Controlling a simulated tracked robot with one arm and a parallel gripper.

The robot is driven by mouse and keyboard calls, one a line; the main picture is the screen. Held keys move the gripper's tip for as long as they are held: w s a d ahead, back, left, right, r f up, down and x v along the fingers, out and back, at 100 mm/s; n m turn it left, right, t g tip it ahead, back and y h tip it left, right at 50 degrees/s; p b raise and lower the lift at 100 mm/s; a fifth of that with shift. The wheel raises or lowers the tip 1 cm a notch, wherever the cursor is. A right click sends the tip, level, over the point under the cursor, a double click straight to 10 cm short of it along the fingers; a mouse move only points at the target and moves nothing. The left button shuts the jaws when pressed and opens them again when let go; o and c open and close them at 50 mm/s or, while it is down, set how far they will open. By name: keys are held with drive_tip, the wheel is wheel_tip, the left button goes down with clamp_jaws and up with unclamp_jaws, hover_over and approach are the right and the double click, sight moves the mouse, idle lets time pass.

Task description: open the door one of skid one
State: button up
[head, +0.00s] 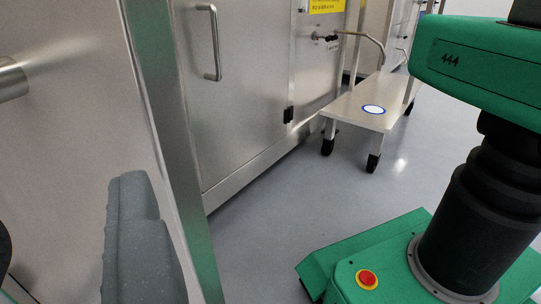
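A stainless steel door panel (75,120) fills the left of the head view. Its edge (160,130) stands out in front of the steel cabinet behind and looks swung outward, but I cannot tell how far. A metal handle part (12,80) on the panel is cut off at the left edge. A grey finger of my gripper (138,245) shows at the lower left, in front of the panel. The other finger is not clearly seen, so its opening is hidden. I cannot tell whether the finger touches the panel. No skid number is readable.
Another steel door (240,90) with a vertical bar handle (213,42) stands behind. A low metal step (365,103) with a white oval stands farther back. My green base (400,260) and column are at the right. Grey floor (290,200) between them is clear.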

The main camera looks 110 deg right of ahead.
drive_tip(key=shift+s+d+r, duration=0.1)
drive_tip(key=shift+s+d, duration=0.1)
drive_tip(key=shift+s, duration=1.05)
